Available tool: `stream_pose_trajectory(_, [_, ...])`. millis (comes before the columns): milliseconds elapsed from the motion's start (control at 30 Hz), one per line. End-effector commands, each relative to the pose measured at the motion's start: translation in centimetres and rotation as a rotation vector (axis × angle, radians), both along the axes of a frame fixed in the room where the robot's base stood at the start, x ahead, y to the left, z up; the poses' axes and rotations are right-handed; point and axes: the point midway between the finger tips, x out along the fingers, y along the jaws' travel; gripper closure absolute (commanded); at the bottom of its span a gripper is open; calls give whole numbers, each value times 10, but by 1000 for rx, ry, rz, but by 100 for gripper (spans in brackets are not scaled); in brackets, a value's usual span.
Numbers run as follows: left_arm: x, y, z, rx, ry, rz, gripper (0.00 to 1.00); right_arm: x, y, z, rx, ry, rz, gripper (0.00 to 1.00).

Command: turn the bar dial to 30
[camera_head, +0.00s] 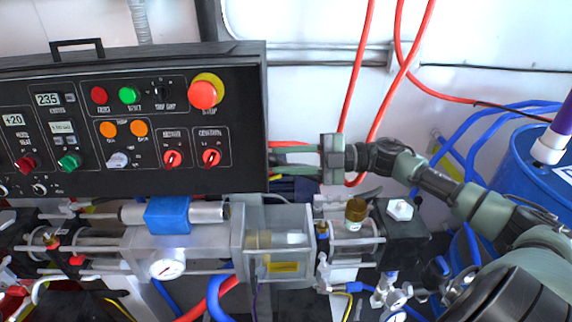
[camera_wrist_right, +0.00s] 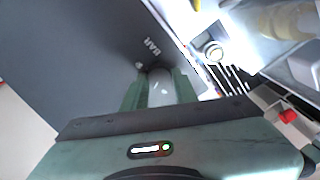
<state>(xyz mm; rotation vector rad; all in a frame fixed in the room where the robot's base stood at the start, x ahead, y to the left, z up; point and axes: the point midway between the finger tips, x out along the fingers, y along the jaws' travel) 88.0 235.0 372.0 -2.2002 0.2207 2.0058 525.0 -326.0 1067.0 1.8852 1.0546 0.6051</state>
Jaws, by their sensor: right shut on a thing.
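The bar dial (camera_wrist_right: 160,90) is a pale grey knob on the dark side face of the control box, below the white BAR label (camera_wrist_right: 153,46) in the right wrist view. My right gripper (camera_wrist_right: 160,92) is shut on this dial, with one green finger on each side of it. In the head view my right gripper (camera_head: 284,160) reaches in from the right against the right side of the black control box (camera_head: 240,120). There the dial and its scale are hidden, and I cannot read its setting. My left gripper is not in view.
The box front carries a red stop button (camera_head: 203,94), small displays and several knobs. Red hoses (camera_head: 357,80) hang behind my right arm. A blue barrel (camera_head: 535,165) stands at the right.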

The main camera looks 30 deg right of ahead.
Motion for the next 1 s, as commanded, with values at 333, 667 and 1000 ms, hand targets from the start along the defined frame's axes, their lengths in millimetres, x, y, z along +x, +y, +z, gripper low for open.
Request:
stream_pose_trajectory(333, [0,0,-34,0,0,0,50,-1,1,-5,-170,-279,3,100])
stream_pose_trajectory(667, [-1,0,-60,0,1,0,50,-1,1,-5,-295,-482,3,100])
stream_pose_trajectory(1000, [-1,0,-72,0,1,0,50,-1,1,-4,-356,-578,4,100])
